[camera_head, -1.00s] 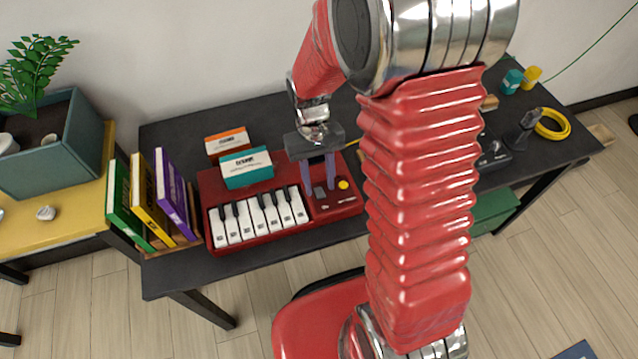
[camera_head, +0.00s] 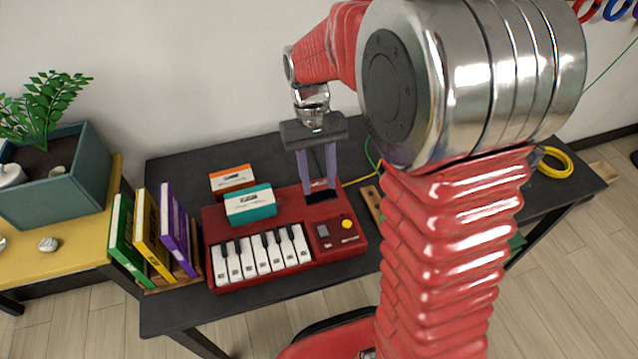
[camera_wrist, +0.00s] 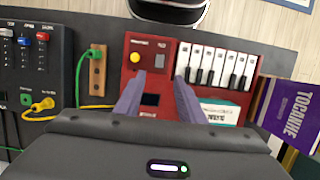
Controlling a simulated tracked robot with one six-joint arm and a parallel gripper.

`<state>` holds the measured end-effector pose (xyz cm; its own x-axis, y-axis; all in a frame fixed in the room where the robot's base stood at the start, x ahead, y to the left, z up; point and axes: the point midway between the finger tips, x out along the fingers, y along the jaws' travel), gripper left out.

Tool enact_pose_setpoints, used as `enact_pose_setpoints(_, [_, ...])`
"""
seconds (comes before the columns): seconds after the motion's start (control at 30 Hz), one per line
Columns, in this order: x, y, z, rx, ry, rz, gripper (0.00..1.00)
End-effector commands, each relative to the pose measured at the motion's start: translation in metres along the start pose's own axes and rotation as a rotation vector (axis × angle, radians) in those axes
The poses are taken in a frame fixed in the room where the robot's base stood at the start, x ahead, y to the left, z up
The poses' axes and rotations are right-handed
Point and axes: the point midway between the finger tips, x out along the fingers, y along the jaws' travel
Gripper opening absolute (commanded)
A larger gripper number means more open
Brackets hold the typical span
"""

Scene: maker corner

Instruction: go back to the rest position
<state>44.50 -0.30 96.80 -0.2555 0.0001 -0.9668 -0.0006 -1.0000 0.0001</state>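My gripper (camera_head: 318,190) hangs over the back right part of a red keyboard (camera_head: 290,272) on the dark table. In the wrist view its two purple fingers (camera_wrist: 157,100) stand apart with nothing between them, above the keyboard's red panel with a yellow button (camera_wrist: 135,57) and a dark display. The white and black keys (camera_head: 262,254) are clear of the fingers. A teal box (camera_head: 250,204) lies on the back of the keyboard, left of the gripper. My red arm hides the right part of the table in the head view.
An orange box (camera_head: 232,179) lies behind the teal one. Green, yellow and purple books (camera_head: 176,230) stand at the table's left end. A mixer-like panel (camera_wrist: 38,70) and a wooden strip with a green plug (camera_wrist: 97,75) lie beside the keyboard. A planter (camera_head: 62,185) stands on the yellow table.

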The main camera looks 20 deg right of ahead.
Motion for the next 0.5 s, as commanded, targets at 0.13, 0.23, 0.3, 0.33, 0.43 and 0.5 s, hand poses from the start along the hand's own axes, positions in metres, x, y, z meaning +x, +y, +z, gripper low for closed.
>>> enact_pose_setpoints(0.13, [0.0003, 0.0, 0.0, 0.0, 0.0, 0.0, 0.36])
enact_pose_setpoints(0.23, [0.0004, 0.0, 0.0, 0.0, 0.0, 0.0, 0.36])
enact_pose_setpoints(0.3, [0.0004, 0.0, 0.0, 0.0, 0.0, 0.0, 0.36])
enact_pose_setpoints(0.33, [0.0005, 0.0, 0.0, 0.0, 0.0, 0.0, 0.36])
enact_pose_setpoints(0.43, [0.0005, 0.0, -0.001, 0.0, 0.004, 0.0, 0.36])
enact_pose_setpoints(0.5, [0.0008, 0.0, -0.0039, 0.001, 0.015, 0.0, 0.36])
